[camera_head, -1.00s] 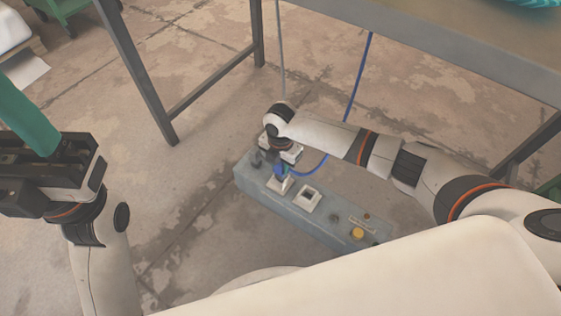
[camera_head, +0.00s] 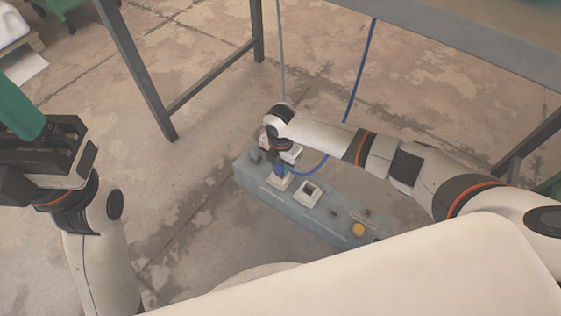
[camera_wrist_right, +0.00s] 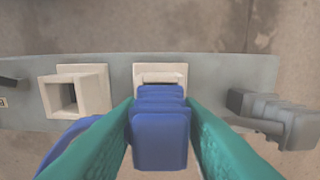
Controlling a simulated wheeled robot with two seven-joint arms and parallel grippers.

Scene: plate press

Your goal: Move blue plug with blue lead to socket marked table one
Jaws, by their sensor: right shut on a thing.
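The blue plug (camera_wrist_right: 160,135) is between the two green fingers of my right gripper (camera_wrist_right: 160,105), which is shut on it. The plug is at a white socket (camera_wrist_right: 160,73) on the grey-blue socket box (camera_head: 320,222); I cannot tell how deep it sits. Its blue lead (camera_head: 358,80) curves to the right and up to the table. An empty white socket (camera_head: 307,193) is beside it, to the right in the head view and left in the wrist view (camera_wrist_right: 75,92). Socket markings are unreadable. My left gripper (camera_head: 28,108) is far left, away from the box; its jaw state is unclear.
A grey plug (camera_wrist_right: 272,115) is on the other side of the held plug. A yellow button (camera_head: 358,230) is on the box's right end. A metal table (camera_head: 430,45) stands behind, its legs around the floor area. Floor left of the box is clear.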

